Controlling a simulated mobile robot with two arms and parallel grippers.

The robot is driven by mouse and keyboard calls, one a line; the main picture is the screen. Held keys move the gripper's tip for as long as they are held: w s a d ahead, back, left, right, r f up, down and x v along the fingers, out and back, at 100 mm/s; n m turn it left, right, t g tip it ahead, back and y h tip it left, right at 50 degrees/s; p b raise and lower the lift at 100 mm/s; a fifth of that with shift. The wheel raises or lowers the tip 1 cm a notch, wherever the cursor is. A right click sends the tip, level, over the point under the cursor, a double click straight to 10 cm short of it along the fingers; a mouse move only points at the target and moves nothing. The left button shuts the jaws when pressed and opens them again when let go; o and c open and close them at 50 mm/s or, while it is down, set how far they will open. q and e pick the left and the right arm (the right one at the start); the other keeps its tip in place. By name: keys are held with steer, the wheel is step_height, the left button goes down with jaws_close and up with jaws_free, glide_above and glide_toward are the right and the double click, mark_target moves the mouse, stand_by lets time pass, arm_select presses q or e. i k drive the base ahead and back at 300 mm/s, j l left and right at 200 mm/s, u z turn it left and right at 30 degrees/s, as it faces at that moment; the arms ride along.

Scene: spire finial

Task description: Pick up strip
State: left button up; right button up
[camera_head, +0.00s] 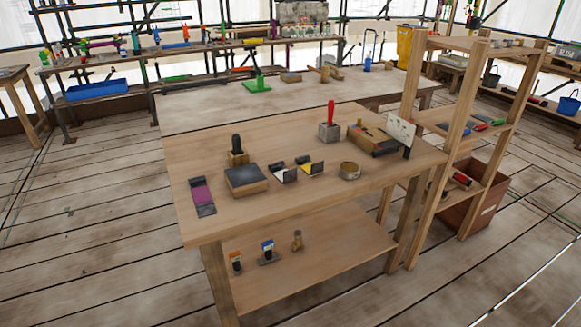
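A flat strip (202,196), purple in the middle with dark ends, lies near the left front edge of the wooden workbench (290,215). It is the thing on the bench that looks most like a strip. Nothing covers it. Neither of my grippers shows in the head view.
Right of the strip are a dark-topped block (246,180), a black-handled tool (237,148), two small dark-and-light pieces, a round tin (349,170) and a red-handled tool (330,120). A wooden shelf rack (456,130) stands at the right. Plank floor is open at left and front.

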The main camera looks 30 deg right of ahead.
mark_target(304, 162)
steer(key=l, duration=0.5)
steer(key=i+l, duration=0.15)
steer(key=l, duration=0.9)
steer(key=i+u, duration=0.05)
steer(key=i, duration=0.05)
